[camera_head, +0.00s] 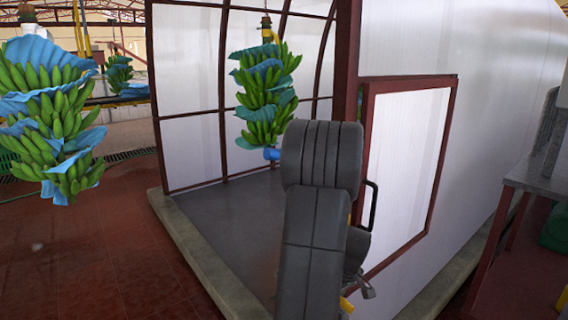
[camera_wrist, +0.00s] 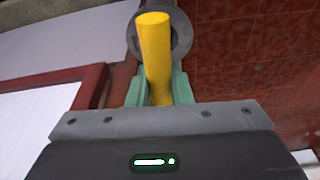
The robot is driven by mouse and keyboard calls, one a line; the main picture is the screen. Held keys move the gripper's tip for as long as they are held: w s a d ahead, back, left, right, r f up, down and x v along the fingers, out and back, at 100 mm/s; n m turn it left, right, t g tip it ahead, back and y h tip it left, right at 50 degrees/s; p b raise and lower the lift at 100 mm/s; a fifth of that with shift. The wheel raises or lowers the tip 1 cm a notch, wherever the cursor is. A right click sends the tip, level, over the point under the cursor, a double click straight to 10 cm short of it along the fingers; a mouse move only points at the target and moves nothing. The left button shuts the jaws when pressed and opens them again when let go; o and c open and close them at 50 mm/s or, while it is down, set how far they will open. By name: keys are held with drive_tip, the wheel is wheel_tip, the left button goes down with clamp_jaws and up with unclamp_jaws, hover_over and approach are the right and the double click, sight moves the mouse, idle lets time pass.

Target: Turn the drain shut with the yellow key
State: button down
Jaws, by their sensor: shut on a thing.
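The yellow key (camera_wrist: 156,50) shows in the wrist view as a thick yellow bar standing up from between the fingers. My gripper (camera_wrist: 160,90) is shut on it with its pale green fingers, one on each side. A grey round ring (camera_wrist: 180,32) lies behind the bar's upper end; I cannot tell whether they touch or whether it is the drain. In the head view my arm hides most of the gripper, and only a small yellow piece (camera_head: 346,304) shows low beside it. I cannot make out the drain in the head view.
A white-panelled enclosure with a red-framed panel (camera_head: 405,165) and a black handle (camera_head: 371,205) stands close to my arm. Banana bunches hang at the left (camera_head: 45,120) and inside the enclosure (camera_head: 265,95). A concrete kerb (camera_head: 205,260) edges it. Red tiled floor (camera_head: 90,250) lies open at the left.

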drive_tip(key=shift+f+n+b, duration=0.15)
drive_tip(key=shift+n+b, duration=0.3)
drive_tip(key=shift+n, duration=0.15)
drive_tip(key=n, duration=0.2)
drive_tip(key=shift+n+g+y+b, duration=0.3)
drive_tip(key=shift+n+b, duration=0.05)
drive_tip(key=shift+n, duration=0.05)
drive_tip(key=c, duration=0.8)
unclamp_jaws()
drive_tip(key=shift+c, duration=0.2)
drive_tip(key=shift+r, duration=0.3)
drive_tip(key=shift+r+p, duration=2.9)
drive_tip(key=shift+r, duration=1.25)
